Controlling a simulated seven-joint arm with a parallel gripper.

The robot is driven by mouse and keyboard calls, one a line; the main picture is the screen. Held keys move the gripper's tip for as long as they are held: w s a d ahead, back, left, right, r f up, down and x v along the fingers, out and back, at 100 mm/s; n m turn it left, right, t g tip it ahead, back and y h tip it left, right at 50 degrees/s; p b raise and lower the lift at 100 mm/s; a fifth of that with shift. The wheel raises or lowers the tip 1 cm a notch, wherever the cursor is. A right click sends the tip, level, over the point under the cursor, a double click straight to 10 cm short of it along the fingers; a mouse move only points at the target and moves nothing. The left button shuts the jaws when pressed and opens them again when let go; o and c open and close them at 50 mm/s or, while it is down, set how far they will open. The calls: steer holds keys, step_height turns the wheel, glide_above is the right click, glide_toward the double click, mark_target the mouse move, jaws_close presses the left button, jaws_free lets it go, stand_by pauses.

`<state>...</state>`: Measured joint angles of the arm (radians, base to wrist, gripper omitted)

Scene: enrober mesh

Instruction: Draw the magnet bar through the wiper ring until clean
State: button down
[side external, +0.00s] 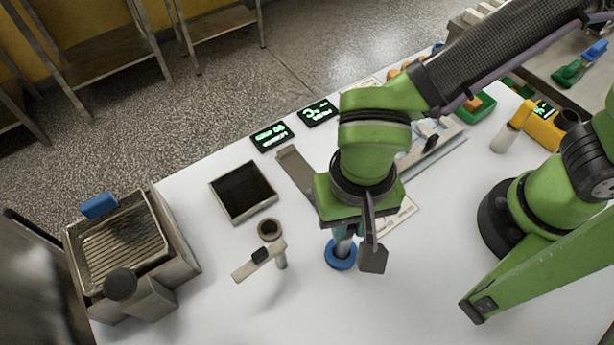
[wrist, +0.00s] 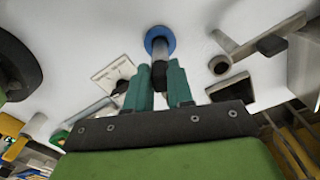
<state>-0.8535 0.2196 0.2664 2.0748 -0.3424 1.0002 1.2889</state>
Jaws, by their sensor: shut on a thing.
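The magnet bar (wrist: 160,52) is a grey metal rod with a dark lower section, held between the teal fingers of my gripper (wrist: 160,72). In the side view my gripper (side external: 345,238) points down at the table, shut on the bar, which is mostly hidden by the fingers and hand. A blue round collar (side external: 341,254) surrounds the bar's far end at table level; it also shows in the wrist view (wrist: 160,38). What looks like the wiper ring (side external: 269,228) is a tan ring on a short stand with a side arm, left of my gripper and apart from the bar.
A dark square tray (side external: 270,192) lies behind the ring. A steel box with a ridged grate (side external: 172,282) stands at the left edge. Two small displays (side external: 272,136) sit at the back. A printed card (side external: 402,216) lies right of my gripper. The front of the white table is clear.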

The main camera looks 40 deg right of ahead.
steer(key=shift+r, duration=2.4)
steer(key=w+d+m, duration=0.3)
steer(key=w+d, duration=0.4)
steer(key=w, duration=0.3)
steer(key=w+d+r+n, duration=0.2)
steer(key=w+d, duration=0.3)
steer(key=d, duration=0.6)
steer(key=w+d+r+n, duration=0.2)
steer(key=w+d+n, duration=0.3)
steer(key=d, duration=0.7)
steer(key=shift+w+d+n, duration=0.3)
steer(key=shift+w, duration=0.2)
